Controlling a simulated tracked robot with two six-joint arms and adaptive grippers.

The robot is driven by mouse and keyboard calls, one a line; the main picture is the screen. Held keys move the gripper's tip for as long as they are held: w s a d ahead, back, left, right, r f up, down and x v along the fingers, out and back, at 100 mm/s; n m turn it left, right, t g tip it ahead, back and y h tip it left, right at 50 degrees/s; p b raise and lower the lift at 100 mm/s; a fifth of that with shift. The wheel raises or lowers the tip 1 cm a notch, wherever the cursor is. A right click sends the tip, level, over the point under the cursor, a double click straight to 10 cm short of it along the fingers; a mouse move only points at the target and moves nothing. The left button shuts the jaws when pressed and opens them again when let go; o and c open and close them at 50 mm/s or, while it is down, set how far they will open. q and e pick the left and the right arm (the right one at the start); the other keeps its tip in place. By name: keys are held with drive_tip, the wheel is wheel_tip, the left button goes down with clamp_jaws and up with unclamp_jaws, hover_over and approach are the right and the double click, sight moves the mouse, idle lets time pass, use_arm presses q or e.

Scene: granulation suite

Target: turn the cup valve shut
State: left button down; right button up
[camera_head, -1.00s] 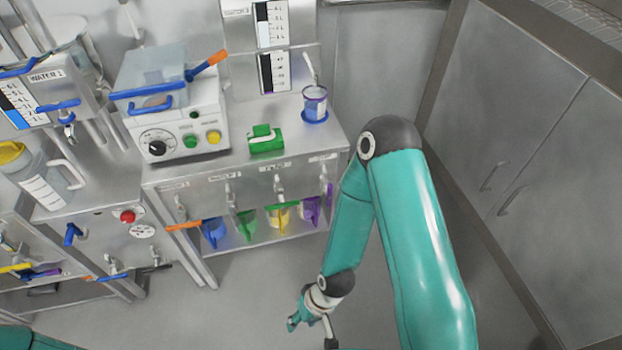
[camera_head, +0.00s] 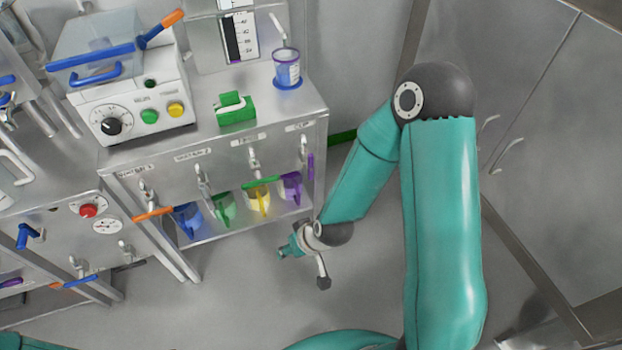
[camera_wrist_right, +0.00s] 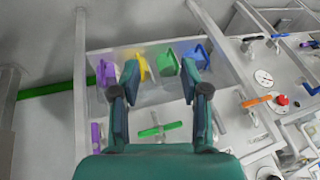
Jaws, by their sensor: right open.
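The bench front has a row of small taps with coloured handles. The rightmost one in the head view, under a small label that I read doubtfully as "CUP", has a purple handle (camera_head: 310,166) standing upright. In the right wrist view this purple handle (camera_wrist_right: 96,134) is at the lower left. A cup with a blue-purple rim (camera_head: 287,70) stands on the bench top below a spout. My right gripper (camera_head: 286,249) is in front of and below the tap row, apart from the handle. Its fingers (camera_wrist_right: 159,78) are spread and empty in the wrist view. My left gripper is not in view.
A green tap handle (camera_head: 261,181) and an orange one (camera_head: 152,214) lie level in the same row. Several coloured jugs, including a yellow one (camera_head: 257,199), stand on the shelf beneath. A green bar (camera_head: 342,137) runs along the wall. The floor before the bench is clear.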

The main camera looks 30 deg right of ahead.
drive_tip(key=w+d+r+t+h+b, duration=0.1)
drive_tip(key=w+d+t+h+b, duration=0.1)
drive_tip(key=w+d+t+b, duration=0.45)
use_arm(q)
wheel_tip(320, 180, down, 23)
drive_tip(key=b, duration=1.4)
use_arm(e)
drive_tip(key=s+d+r+t+h, duration=0.2)
drive_tip(key=s+d+r+h, duration=0.1)
drive_tip(key=d+r, duration=0.45)
drive_tip(key=p, duration=0.8)
approach(311, 166)
drive_tip(key=shift+m, duration=0.4)
drive_tip(key=b+x, duration=0.2)
drive_tip(key=x, duration=0.7)
drive_tip(key=shift+w+d+f, duration=0.1)
drive_tip(key=shift+w+f, duration=0.1)
drive_tip(key=shift+f, duration=0.05)
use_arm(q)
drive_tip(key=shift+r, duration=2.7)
use_arm(e)
drive_tip(key=shift+w+d+f, duration=0.15)
drive_tip(key=shift+w+f, duration=0.05)
drive_tip(key=shift+w, duration=0.4)
drive_tip(key=shift+c, duration=0.3)
clamp_jaws()
